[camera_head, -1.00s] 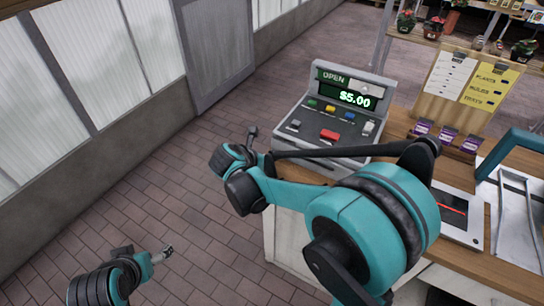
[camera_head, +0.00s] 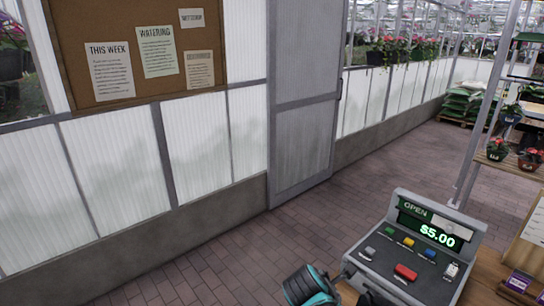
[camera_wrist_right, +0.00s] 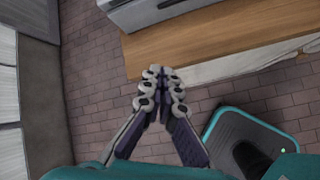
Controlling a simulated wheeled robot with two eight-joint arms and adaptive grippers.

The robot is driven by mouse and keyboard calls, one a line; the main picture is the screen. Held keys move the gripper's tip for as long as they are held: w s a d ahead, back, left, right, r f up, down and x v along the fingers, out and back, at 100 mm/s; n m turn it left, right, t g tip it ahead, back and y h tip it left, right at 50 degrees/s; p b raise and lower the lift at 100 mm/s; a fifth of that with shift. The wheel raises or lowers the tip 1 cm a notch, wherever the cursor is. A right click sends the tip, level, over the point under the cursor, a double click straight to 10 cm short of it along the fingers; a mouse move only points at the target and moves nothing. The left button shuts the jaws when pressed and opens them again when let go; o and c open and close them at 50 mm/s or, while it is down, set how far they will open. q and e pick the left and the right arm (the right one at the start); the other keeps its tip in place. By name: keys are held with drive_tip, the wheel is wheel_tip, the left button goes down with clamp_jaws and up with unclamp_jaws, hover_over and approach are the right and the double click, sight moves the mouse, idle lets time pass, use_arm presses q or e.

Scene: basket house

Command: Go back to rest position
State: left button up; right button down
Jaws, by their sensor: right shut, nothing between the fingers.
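My right gripper (camera_wrist_right: 160,74) shows in the right wrist view with its fingers together and nothing between them. It hangs over the brick floor, in front of the wooden counter edge (camera_wrist_right: 215,40), and looks clear of it. In the head view only a teal and black part of my arm shows at the bottom edge, beside the cash register (camera_head: 415,250). The right gripper is out of that view. My left gripper is in neither current view.
The grey cash register reads $5.00 and stands on the wooden counter (camera_head: 485,280). A grey door (camera_head: 303,100) and a panelled wall with a notice board (camera_head: 150,90) run along the left. Brick floor (camera_head: 225,255) lies open between wall and counter. Potted plants (camera_head: 530,158) stand on the right.

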drive_tip(key=s+m+t+y, duration=0.1)
drive_tip(key=s+m+y, duration=0.4)
drive_tip(key=s+m, duration=0.7)
drive_tip(key=d+m, duration=0.1)
drive_tip(key=m, duration=0.6)
drive_tip(key=shift+s+f+m, duration=0.3)
drive_tip(key=shift+f+m, duration=0.05)
drive_tip(key=shift+m, duration=0.05)
